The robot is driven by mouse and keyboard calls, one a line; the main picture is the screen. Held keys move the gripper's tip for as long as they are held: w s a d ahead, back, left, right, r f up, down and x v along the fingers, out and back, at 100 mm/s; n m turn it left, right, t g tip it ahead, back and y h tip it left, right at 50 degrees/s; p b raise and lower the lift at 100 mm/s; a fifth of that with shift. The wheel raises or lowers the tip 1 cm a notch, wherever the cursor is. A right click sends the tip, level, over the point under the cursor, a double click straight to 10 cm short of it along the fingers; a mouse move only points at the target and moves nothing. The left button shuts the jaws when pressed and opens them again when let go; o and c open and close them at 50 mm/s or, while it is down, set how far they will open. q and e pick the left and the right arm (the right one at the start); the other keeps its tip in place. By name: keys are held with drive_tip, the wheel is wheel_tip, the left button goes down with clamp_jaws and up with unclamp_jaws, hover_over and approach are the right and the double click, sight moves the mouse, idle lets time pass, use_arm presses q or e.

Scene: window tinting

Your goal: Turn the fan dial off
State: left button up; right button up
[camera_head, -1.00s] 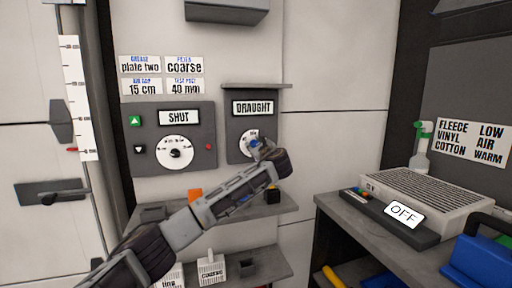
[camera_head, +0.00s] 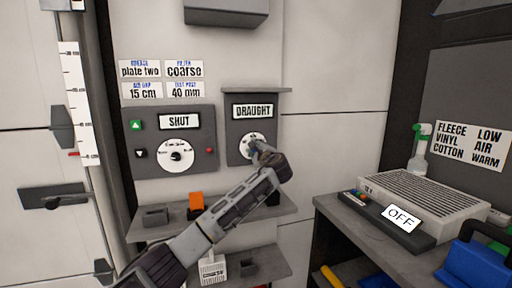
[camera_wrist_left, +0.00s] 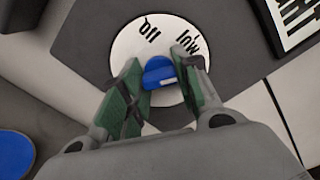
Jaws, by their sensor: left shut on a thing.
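The fan dial is a round white plate (camera_head: 245,142) on the grey DRAUGHT panel (camera_head: 235,129) on the back wall. In the left wrist view its white face (camera_wrist_left: 143,33) carries printed words, one reading "low". The blue knob (camera_wrist_left: 160,71) stands at its middle. My left gripper (camera_head: 256,146) is at the dial, and its fingers hide the knob in the head view. In the left wrist view, its green-padded fingers (camera_wrist_left: 160,66) are shut on the knob, one on each side. The knob's pointing direction is unclear. My right gripper is not in view.
A SHUT panel (camera_head: 203,126) with another dial is left of the DRAUGHT panel. A small ledge (camera_head: 257,90) juts above. A shelf (camera_head: 154,231) with an orange block (camera_head: 196,200) is below. A bench (camera_head: 369,228) with a grilled unit labelled OFF (camera_head: 402,218) stands right.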

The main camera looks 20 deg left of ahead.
use_arm(q)
drive_tip(key=n+b, duration=0.2)
drive_tip(key=n, duration=1.5)
drive_tip(key=shift+f, duration=0.2)
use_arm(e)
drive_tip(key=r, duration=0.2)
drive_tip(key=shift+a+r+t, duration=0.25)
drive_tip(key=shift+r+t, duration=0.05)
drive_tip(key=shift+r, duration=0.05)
use_arm(q)
drive_tip(key=shift+n+b, duration=0.3)
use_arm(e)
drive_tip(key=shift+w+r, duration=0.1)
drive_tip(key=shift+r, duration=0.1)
use_arm(q)
drive_tip(key=o, duration=0.9)
drive_tip(key=shift+o, duration=0.6)
drive_tip(key=shift+r, duration=0.2)
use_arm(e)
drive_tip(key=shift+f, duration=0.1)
